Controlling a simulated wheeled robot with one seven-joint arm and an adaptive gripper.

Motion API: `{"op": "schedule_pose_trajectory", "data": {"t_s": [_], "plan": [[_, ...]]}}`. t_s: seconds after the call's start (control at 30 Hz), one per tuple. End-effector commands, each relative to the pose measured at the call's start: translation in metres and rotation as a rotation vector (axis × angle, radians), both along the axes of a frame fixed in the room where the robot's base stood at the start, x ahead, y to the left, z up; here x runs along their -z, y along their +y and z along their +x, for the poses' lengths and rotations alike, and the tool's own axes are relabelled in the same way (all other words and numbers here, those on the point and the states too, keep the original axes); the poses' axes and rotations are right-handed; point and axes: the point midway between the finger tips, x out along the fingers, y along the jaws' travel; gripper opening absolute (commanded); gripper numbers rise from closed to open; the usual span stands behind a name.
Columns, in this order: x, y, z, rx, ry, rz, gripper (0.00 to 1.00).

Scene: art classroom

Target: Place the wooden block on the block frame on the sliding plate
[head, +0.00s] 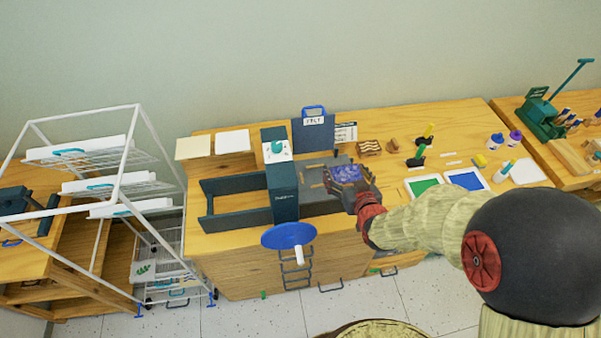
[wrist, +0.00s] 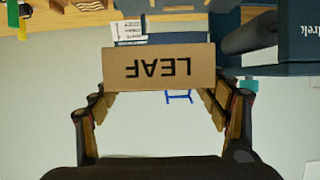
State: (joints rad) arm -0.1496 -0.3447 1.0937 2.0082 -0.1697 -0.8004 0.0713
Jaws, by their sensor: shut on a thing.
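My gripper (wrist: 160,93) is shut on a tan wooden block (wrist: 160,68) marked LEAF, which reads upside down in the wrist view. The block sits across the fingertips, gripped near both its ends. In the head view my gripper (head: 340,182) is over the grey sliding plate (head: 318,204), just right of the dark blue press housing (head: 283,192). The gripper covers much of the plate there, and I cannot make out the block frame clearly. Whether the block touches anything below cannot be told.
A blue handwheel (head: 288,236) juts from the press front. A dark upright board marked FELT (head: 313,135) stands behind the plate. A wavy-patterned block (head: 369,147) and a small wooden piece (head: 393,145) lie to the right. A white wire rack (head: 105,165) stands left.

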Motion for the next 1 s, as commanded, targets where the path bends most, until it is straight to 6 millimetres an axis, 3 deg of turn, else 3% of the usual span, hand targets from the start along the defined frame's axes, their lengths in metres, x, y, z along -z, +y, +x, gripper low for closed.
{"op": "schedule_pose_trajectory", "data": {"t_s": [0.47,0.6,0.8,1.0], "plan": [[0.044,0.055,0.073,-0.003,0.004,-0.003,0.45],[0.069,0.065,0.089,-0.001,0.003,-0.003,0.45],[0.09,0.076,0.104,0.0,0.003,-0.004,0.45],[0.097,0.079,0.109,0.0,0.002,-0.004,0.45]]}}
